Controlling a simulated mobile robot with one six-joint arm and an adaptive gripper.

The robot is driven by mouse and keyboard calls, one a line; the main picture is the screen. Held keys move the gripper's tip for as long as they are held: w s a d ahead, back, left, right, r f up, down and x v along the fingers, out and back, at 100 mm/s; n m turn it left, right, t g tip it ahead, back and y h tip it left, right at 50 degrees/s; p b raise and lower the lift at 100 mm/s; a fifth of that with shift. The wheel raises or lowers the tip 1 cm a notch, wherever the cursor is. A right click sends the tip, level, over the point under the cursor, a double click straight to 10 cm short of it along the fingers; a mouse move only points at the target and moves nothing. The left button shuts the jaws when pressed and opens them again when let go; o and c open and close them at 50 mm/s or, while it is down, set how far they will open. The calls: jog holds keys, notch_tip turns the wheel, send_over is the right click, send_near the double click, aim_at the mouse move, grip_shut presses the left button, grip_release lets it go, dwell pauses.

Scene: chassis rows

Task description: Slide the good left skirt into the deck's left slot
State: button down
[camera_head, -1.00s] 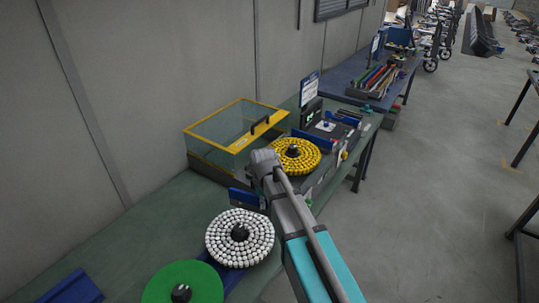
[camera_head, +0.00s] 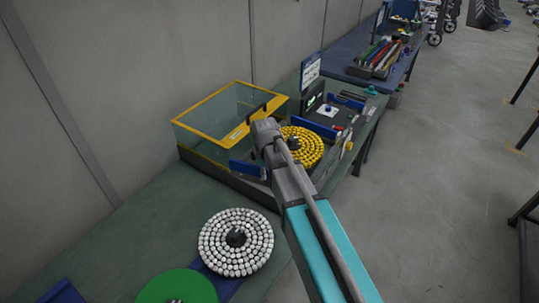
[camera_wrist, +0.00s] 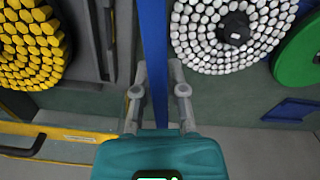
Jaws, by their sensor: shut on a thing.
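My gripper (camera_wrist: 158,68) is shut on a long, flat blue skirt (camera_wrist: 155,30), which stands between its grey fingers and runs past the top edge of the wrist view. In the head view, one end of this skirt (camera_head: 248,169) shows left of my arm, while the fingers are hidden. The dark grey deck (camera_wrist: 84,68) lies left of the skirt in the wrist view, with a yellow-bristled round brush (camera_wrist: 28,45) on it. Two narrow dark rails (camera_wrist: 108,35) run along its edge near the skirt; a gap separates them from the skirt in the picture. The slot is not clearly visible.
A white-bristled disc (camera_head: 236,243) and a green disc (camera_head: 180,287) lie nearby on the green bench. A glass box (camera_head: 215,118) with a yellow frame stands against the wall side. Another blue strip (camera_head: 313,130) is beyond the yellow brush.

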jog(key=shift+w+a, duration=0.1)
jog(key=shift+a, duration=0.1)
jog(key=w+d+f+m+b, duration=0.2)
jog(key=w+d, duration=0.2)
jog(key=w, duration=0.6)
jog(key=shift+w+f+m+b, duration=0.15)
jog(key=shift+f+m+b, duration=0.15)
jog(key=shift+f+b, duration=0.05)
jog(key=shift+f, duration=0.1)
jog(key=shift+a+f+b, duration=0.1)
jog(key=shift+f+b, duration=2.2)
jog(key=shift+b, duration=0.15)
jog(key=shift+f+b, duration=2.15)
jog(key=shift+f, duration=0.05)
jog(key=c, duration=0.6)
grip_release()
